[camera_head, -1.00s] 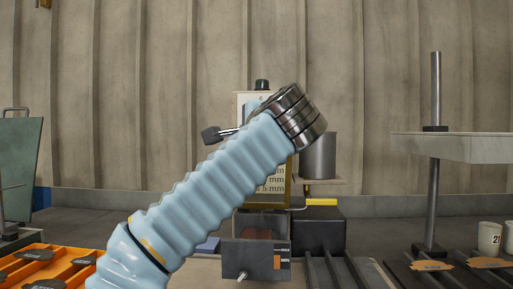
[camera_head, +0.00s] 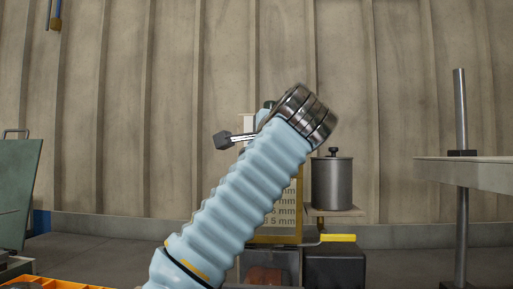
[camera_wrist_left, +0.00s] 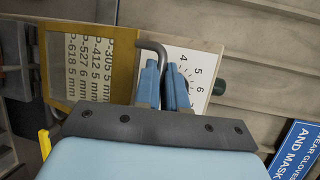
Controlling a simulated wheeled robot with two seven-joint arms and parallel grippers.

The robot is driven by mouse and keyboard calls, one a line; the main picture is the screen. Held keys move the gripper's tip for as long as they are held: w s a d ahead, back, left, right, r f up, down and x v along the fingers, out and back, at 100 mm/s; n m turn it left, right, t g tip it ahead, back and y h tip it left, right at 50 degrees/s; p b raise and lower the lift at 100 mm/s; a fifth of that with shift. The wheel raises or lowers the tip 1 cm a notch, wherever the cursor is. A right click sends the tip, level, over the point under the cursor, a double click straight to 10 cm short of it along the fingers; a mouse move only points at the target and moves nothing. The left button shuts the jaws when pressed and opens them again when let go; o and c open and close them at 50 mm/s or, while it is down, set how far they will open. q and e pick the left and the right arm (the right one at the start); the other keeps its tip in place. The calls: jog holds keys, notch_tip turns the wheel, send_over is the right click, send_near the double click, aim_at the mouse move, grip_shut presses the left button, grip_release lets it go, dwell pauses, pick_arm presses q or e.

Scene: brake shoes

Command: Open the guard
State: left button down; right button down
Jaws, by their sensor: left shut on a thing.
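The guard is a yellow-framed panel (camera_head: 299,205) on the machine in the middle of the head view, mostly behind my arm. In the left wrist view its yellow edge (camera_wrist_left: 125,85) stands beside a panel of "mm" lettering. A bent grey metal handle (camera_wrist_left: 150,46) curves between the blue fingers of my left gripper (camera_wrist_left: 166,72), which is shut on it. Whether the guard is raised at all cannot be told. My right gripper is not in view.
A white panel with numbers (camera_wrist_left: 200,72) lies just behind the fingers. A grey lidded pot (camera_head: 332,183) stands on a shelf to the right of the machine. A yellow bar (camera_head: 338,238) sits below it. A post with a pale shelf (camera_head: 470,172) stands far right.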

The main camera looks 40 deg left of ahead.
pick_arm(q)
jog(key=shift+w+f, duration=0.2)
jog(key=shift+f, duration=0.15)
jog(key=c, duration=1.2)
grip_release()
jog(key=v, duration=1.3)
jog(key=shift+s+d+r, duration=0.2)
jog(key=shift+d+r, duration=0.05)
jog(key=shift+r, duration=0.1)
